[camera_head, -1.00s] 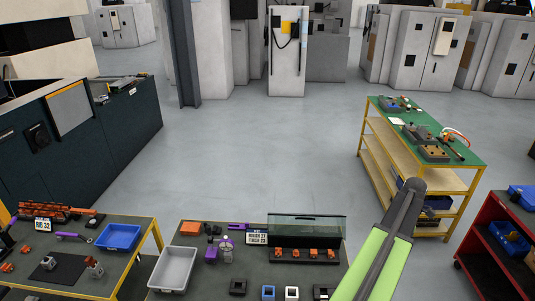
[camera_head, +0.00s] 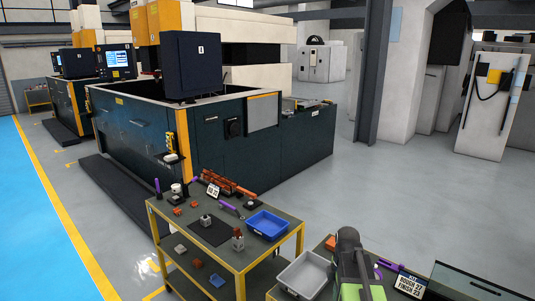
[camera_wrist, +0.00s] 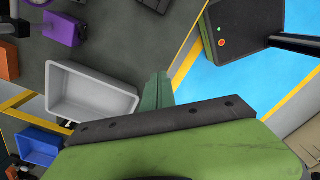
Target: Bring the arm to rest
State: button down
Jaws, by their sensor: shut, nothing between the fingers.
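My gripper (camera_wrist: 157,90) shows in the wrist view with its two thin greenish fingers together and nothing between them. It points over the edge of a dark table, to the right of a grey tray, touching nothing that I can make out. In the head view my green and dark arm (camera_head: 350,265) rises at the bottom, in front of the dark table with the grey tray (camera_head: 303,274). The fingers cannot be made out in that view.
A yellow-framed table with a blue tray (camera_head: 267,224) and orange electrodes stands left of my arm. Behind it is a large dark machine (camera_head: 265,135). A glass-topped case (camera_head: 465,285) lies at the lower right. The grey floor (camera_head: 430,200) behind the tables is clear.

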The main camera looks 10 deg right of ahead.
jog(key=s+a+f+m+b, duration=0.1)
jog(key=s+a+f+m, duration=0.1)
jog(key=a+m, duration=0.6)
jog(key=s+a+f+m+b, duration=0.2)
jog(key=a+m, duration=0.5)
jog(key=a, duration=0.2)
jog(key=shift+f+m, duration=0.4)
jog(key=shift+s+a, duration=0.1)
jog(key=shift+s, duration=0.05)
